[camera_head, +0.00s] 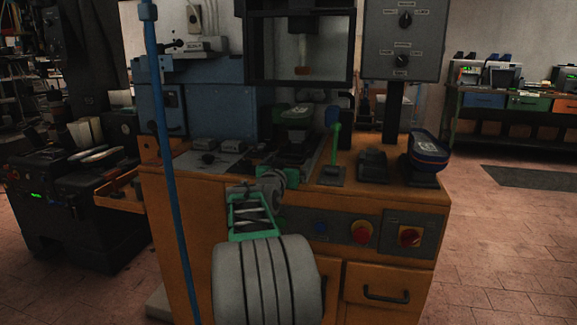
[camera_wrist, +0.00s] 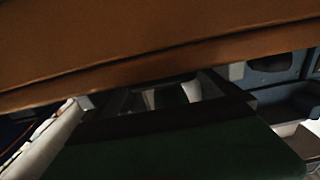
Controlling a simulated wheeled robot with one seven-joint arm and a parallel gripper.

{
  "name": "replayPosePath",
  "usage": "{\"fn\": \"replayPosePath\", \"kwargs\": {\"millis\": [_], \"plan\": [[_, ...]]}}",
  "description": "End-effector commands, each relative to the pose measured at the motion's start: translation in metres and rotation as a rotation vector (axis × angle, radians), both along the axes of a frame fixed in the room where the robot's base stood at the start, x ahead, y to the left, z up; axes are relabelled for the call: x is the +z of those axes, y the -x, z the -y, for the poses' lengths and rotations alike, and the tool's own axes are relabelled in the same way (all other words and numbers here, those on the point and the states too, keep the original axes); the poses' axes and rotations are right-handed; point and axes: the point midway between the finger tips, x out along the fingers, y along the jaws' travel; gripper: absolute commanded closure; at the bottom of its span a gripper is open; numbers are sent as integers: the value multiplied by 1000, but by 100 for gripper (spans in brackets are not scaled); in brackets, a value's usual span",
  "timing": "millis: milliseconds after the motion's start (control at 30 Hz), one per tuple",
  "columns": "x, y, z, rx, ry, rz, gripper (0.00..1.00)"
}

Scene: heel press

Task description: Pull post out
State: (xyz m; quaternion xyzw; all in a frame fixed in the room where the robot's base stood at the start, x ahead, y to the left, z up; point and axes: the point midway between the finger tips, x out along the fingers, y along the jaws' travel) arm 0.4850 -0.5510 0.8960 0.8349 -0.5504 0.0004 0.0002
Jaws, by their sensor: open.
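The heel press stands ahead of me on an orange cabinet. What looks like the post, a dark block with a green top (camera_head: 295,113), sits in the middle of the press, below the framed press head (camera_head: 303,70). My arm reaches up from the bottom of the head view. My gripper (camera_head: 288,176) is at the cabinet's front edge, in front of and below the post. It is open, and nothing shows held in it. Its fingertips are small and dark there, so I cannot tell whether they touch anything. In the wrist view a dark green surface (camera_wrist: 180,150) fills the bottom.
A green lever (camera_head: 335,145) stands just right of the post. Buttons (camera_head: 362,233) line the cabinet front. A brown surface (camera_wrist: 130,40) crosses the top of the wrist view. Open floor lies at right.

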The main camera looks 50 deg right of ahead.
Motion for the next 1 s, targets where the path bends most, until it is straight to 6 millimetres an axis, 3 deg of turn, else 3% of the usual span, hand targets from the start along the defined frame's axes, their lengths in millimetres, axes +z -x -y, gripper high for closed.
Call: {"fn": "replayPosePath", "kwargs": {"millis": [333, 1000], "plan": [[0, -4, 9, 2, 0, 0, 1], [0, -3, 9, -1, -1, -2, 56]]}}
